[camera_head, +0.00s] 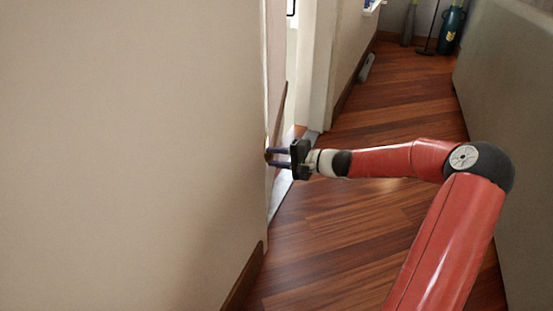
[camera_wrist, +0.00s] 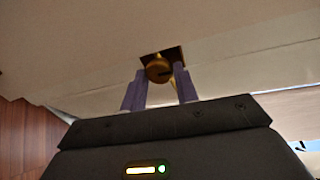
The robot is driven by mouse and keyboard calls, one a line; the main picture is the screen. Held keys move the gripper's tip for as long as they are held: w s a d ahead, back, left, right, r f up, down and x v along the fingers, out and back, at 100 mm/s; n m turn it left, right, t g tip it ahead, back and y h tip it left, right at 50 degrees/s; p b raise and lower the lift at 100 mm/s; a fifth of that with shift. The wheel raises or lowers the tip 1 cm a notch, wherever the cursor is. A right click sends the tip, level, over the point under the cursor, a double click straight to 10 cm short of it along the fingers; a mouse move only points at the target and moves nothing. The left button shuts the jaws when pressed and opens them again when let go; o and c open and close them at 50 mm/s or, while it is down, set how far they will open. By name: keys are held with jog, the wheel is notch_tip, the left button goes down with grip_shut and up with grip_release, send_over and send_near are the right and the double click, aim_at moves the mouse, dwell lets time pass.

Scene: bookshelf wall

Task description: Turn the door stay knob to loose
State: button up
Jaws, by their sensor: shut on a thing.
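The door stay knob (camera_wrist: 158,69) is a round, brass-coloured knob on a small dark square plate (camera_wrist: 176,54) in the wrist view. It has a dark mark on its face. My gripper (camera_wrist: 161,76) has its two purple-grey fingers on either side of the knob and is shut on it. In the head view my gripper (camera_head: 268,155) reaches left to the edge of the wall by the doorway. The knob is mostly hidden there behind the fingertips and the wall edge. Which setting the knob is at cannot be told.
A large beige wall (camera_head: 120,150) fills the left. The doorway jamb (camera_head: 318,70) stands just beyond my gripper. A grey panel (camera_head: 515,120) is close on the right. The wooden floor (camera_head: 330,240) between is clear. A green bottle-like object (camera_head: 450,30) stands far back.

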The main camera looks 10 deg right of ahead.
jog(key=shift+f, duration=0.1)
jog(key=o, duration=1)
jog(key=shift+s+d, duration=0.1)
jog(key=p+v, duration=0.1)
jog(key=v, duration=0.6)
jog(key=shift+s+d, duration=0.15)
jog(key=shift+s, duration=0.05)
